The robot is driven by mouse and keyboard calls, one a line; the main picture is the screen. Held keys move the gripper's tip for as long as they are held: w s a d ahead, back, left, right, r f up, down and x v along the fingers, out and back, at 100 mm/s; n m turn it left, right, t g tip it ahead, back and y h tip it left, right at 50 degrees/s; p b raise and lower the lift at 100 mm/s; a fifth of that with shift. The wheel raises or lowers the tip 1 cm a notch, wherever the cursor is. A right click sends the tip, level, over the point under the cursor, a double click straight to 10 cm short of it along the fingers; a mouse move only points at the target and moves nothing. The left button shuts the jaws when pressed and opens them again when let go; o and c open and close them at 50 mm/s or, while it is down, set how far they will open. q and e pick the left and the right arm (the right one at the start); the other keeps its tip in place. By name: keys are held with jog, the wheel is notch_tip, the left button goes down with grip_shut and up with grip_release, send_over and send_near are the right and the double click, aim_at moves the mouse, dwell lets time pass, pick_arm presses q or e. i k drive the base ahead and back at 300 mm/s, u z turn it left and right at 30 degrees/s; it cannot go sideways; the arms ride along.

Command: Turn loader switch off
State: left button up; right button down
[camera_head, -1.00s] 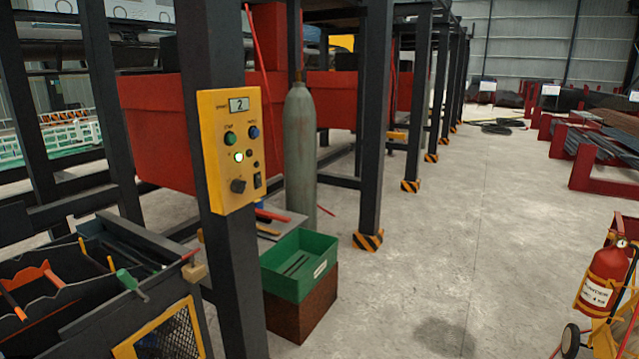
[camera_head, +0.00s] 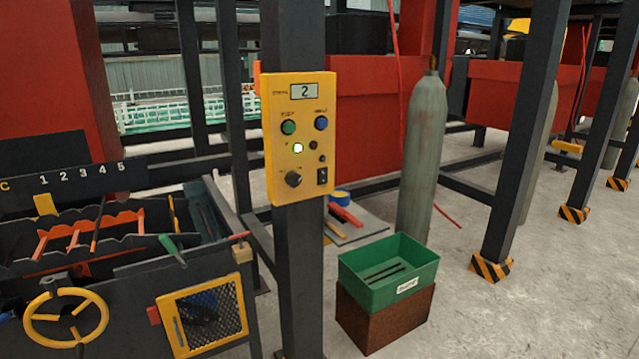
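A yellow control panel (camera_head: 299,138) is fixed to a dark steel post. It has a small display (camera_head: 304,91) reading 2, a green button (camera_head: 288,127) and a blue button (camera_head: 321,123). A white-green lamp (camera_head: 298,148) below them is lit. At the bottom are a black round knob (camera_head: 293,179) and a black rocker switch (camera_head: 322,176). The labels are too small to read, so I cannot tell which control is the loader switch. Neither of my grippers shows in the view.
A dark tool cart (camera_head: 130,290) with a yellow handwheel (camera_head: 66,317) stands left of the post. A green bin (camera_head: 388,268) on a brown block and a grey gas cylinder (camera_head: 420,160) stand to the right. Concrete floor (camera_head: 500,325) is free at the lower right.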

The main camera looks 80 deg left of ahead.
aim_at(293, 178)
jog(key=u, duration=0.4)
jog(key=i, duration=0.9)
jog(key=u, duration=0.75)
